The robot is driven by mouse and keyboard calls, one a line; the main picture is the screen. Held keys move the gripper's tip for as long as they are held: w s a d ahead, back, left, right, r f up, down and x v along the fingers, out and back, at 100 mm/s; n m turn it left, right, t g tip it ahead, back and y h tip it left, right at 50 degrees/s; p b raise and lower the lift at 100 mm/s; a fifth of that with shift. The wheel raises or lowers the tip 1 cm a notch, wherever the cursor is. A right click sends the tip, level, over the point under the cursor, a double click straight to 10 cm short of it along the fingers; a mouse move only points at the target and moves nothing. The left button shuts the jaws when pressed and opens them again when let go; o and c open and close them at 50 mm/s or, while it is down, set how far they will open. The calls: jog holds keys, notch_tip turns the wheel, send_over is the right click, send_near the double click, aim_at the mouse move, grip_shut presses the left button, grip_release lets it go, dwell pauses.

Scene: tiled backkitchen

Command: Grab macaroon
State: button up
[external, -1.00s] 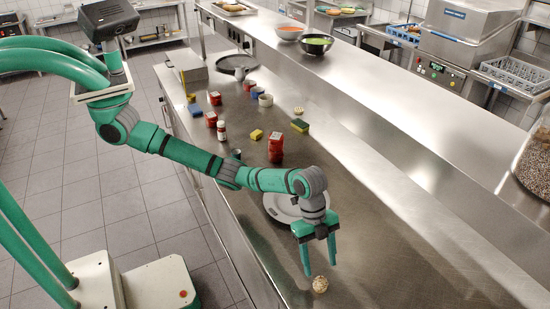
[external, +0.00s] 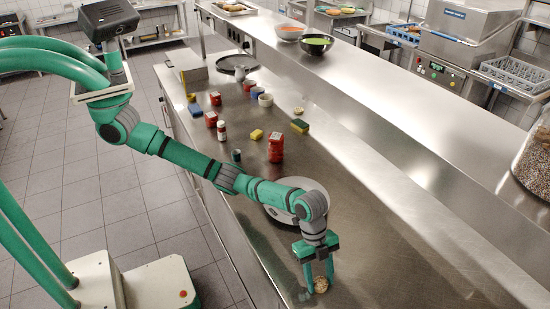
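The macaroon (external: 321,285) is a small, round, pale-brown piece on the steel counter (external: 400,270) near the bottom of the external view. My gripper (external: 320,285) points down with its two green fingers on either side of the macaroon, their tips low near the counter. The fingers stand apart with the macaroon between the tips. Whether both fingers press on it cannot be told from this view. The macaroon appears to rest on the counter.
A round plate (external: 283,212) lies behind my gripper, partly hidden by my arm. Red containers (external: 275,148), sponges (external: 300,126) and small cups (external: 265,99) stand farther back. A raised steel shelf (external: 400,140) runs along the right. The counter right of my gripper is clear.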

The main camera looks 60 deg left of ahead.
jog(key=c, duration=0.6)
jog(key=shift+c, duration=0.2)
